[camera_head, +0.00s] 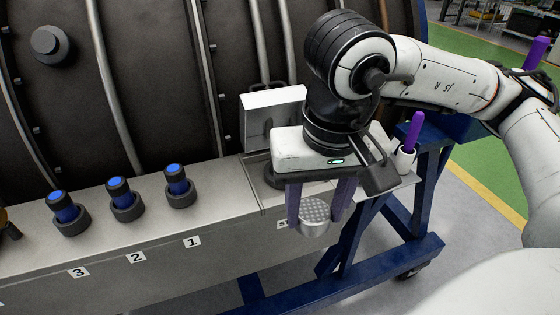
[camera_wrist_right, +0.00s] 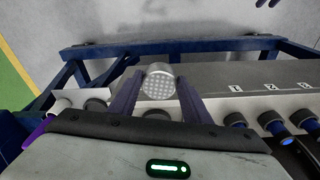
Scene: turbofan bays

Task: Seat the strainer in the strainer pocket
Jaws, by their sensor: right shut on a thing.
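The strainer (camera_head: 314,217) is a short silver cylinder with a perforated end face. My right gripper (camera_head: 317,212) is shut on it, with one purple finger on each side. It is held in front of the bench's front face, beside the small label plate there. In the right wrist view the strainer (camera_wrist_right: 158,84) sits between the fingertips, its perforated face toward the camera.
Several blue-topped plugs in dark sockets stand along the grey bench (camera_head: 228,203), above labels 1, 2 and 3. A raised pale lid (camera_head: 272,100) stands behind my gripper. A white cup (camera_head: 404,160) with a purple-handled tool is at right. Blue stand legs (camera_head: 385,250) are below.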

